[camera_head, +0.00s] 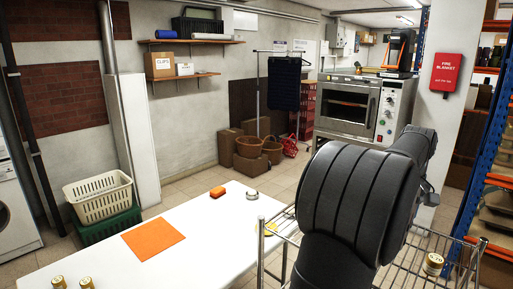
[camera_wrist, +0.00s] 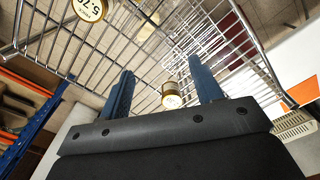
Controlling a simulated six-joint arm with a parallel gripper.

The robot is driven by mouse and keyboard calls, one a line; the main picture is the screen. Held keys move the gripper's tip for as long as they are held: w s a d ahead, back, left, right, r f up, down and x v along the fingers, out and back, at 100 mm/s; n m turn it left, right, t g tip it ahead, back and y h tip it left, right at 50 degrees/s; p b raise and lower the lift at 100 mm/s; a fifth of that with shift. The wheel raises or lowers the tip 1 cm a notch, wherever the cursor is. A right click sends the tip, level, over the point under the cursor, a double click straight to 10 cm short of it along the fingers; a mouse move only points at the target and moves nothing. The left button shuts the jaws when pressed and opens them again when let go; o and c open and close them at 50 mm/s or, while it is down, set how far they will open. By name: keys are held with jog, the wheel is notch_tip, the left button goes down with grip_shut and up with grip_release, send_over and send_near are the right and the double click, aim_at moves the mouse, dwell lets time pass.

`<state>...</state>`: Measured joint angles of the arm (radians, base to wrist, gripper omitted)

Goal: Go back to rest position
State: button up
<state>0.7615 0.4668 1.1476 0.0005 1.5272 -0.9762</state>
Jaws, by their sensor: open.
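My gripper (camera_wrist: 160,66) is open, its two blue fingers spread wide apart over a wire rack (camera_wrist: 220,62). A small jar (camera_wrist: 171,101) with a gold lid shows between the fingers in the wrist view. It looks small and apart from them. Another gold-rimmed jar (camera_wrist: 90,8), its top marked "5.70", is at the upper left of that view. In the head view my dark arm covers much of the wire rack (camera_head: 416,262) and hides the fingers. One gold-lidded jar (camera_head: 433,264) shows in the rack at the right.
An oven (camera_head: 350,108) stands behind my arm. Blue-posted shelving (camera_head: 486,150) is at the right.

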jog(key=w+a+f+n, duration=0.1)
jog(key=w+a, duration=0.8)
jog(key=a, duration=0.4)
jog(key=w+a+f+n, duration=0.1)
jog(key=w+a+n, duration=0.1)
jog(key=w+a, duration=0.7)
jog(key=a, duration=0.5)
jog(key=shift+a, duration=0.15)
jog(key=shift+w, duration=0.1)
